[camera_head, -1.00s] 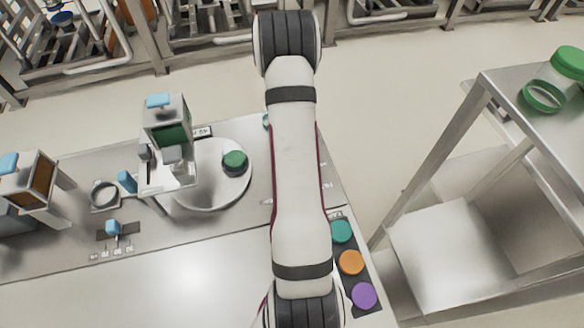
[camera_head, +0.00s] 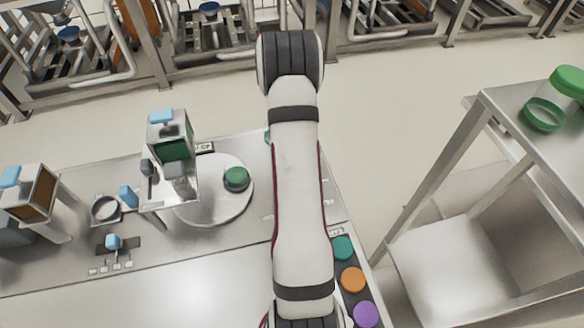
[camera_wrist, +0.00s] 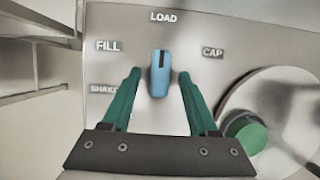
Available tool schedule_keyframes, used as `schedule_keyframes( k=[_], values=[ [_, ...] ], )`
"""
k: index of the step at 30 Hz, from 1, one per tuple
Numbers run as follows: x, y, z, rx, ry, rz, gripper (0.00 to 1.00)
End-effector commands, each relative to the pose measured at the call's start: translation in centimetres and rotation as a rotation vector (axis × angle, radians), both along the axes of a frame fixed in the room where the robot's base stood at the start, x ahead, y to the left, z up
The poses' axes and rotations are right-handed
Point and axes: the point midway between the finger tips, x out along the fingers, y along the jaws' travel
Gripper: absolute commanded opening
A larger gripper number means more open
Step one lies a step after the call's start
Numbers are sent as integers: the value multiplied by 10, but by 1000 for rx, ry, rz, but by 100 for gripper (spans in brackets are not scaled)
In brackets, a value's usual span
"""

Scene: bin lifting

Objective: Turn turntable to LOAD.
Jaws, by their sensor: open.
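A blue dial knob (camera_wrist: 160,78) stands on a grey panel in the wrist view. Its dark mark is at the top end and points up toward the LOAD label (camera_wrist: 163,16). The FILL (camera_wrist: 108,46), CAP (camera_wrist: 212,52) and SHAKE labels lie around it. My gripper (camera_wrist: 160,73) is open, its green fingers either side of the knob with a gap on each side. The round white turntable (camera_head: 215,208) carries a green-lidded jar (camera_head: 236,178); it also shows at the right of the wrist view (camera_wrist: 305,135). My arm hides the gripper and knob in the head view.
A dispenser with a green window (camera_head: 172,148) stands over the turntable's left side. A small blue-handled lever (camera_head: 113,242) is to the left. Teal, orange (camera_head: 352,279) and purple buttons line the bench's right edge.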

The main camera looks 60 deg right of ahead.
Motion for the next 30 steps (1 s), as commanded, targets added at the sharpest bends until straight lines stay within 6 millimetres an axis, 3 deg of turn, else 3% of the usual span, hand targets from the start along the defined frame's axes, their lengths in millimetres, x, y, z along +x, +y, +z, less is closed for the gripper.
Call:
schedule_keyframes(
  k=[15,21,30],
  values=[
    [37,-37,124,-5,-4,0,60],
    [41,-41,140,-1,-2,1,60],
    [41,-41,140,-1,-1,0,60]
  ],
)
